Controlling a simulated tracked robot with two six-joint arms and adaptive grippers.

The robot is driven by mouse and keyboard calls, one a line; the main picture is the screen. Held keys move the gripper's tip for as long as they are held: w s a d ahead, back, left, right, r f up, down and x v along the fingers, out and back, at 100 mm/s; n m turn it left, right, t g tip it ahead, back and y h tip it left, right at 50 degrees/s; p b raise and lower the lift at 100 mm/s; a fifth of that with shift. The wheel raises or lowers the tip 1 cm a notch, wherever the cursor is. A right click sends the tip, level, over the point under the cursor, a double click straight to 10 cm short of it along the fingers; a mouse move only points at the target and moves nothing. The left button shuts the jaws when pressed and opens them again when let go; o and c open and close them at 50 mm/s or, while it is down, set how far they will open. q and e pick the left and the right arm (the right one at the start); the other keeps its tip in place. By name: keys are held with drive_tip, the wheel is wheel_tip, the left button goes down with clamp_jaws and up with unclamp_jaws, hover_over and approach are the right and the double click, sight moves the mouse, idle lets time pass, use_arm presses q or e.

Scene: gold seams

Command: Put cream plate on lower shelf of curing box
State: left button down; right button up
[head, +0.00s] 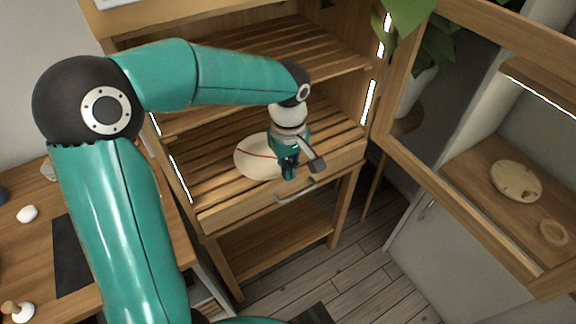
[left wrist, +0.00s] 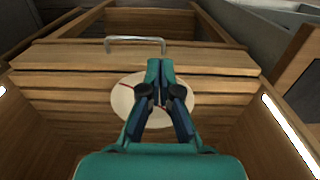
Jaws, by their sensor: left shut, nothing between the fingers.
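The cream plate (head: 253,157) lies flat on the slatted lower shelf (head: 208,182) of the wooden curing box, near its front. A thin red line crosses the plate. My left gripper (head: 289,174) is shut and empty, over the right part of the plate in the head view. In the left wrist view the plate (left wrist: 127,98) shows behind the closed fingers (left wrist: 159,66), which hide its middle. I cannot tell whether the fingertips touch it. My right gripper is not in view.
The upper slatted shelf (head: 240,62) is above my left forearm. The box's glazed door (head: 455,190) stands open at the right. A metal handle (head: 296,191) is on the front edge below the plate. A wooden table (head: 35,245) with small items is at the left.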

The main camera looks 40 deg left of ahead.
sight(279, 172)
use_arm(q)
drive_tip(key=w+a+f, duration=0.2)
drive_tip(key=a+f, duration=0.1)
drive_tip(key=f, duration=0.5)
drive_tip(key=shift+w+f+p, duration=0.2)
drive_tip(key=shift+w+p, duration=0.1)
drive_tip(key=shift+p, duration=0.1)
drive_tip(key=shift+a, duration=0.15)
idle(0.3)
drive_tip(key=a, duration=0.1)
drive_tip(key=w+a, duration=0.1)
drive_tip(key=a, duration=0.1)
drive_tip(key=shift+w, duration=0.2)
drive_tip(key=shift+d, duration=0.1)
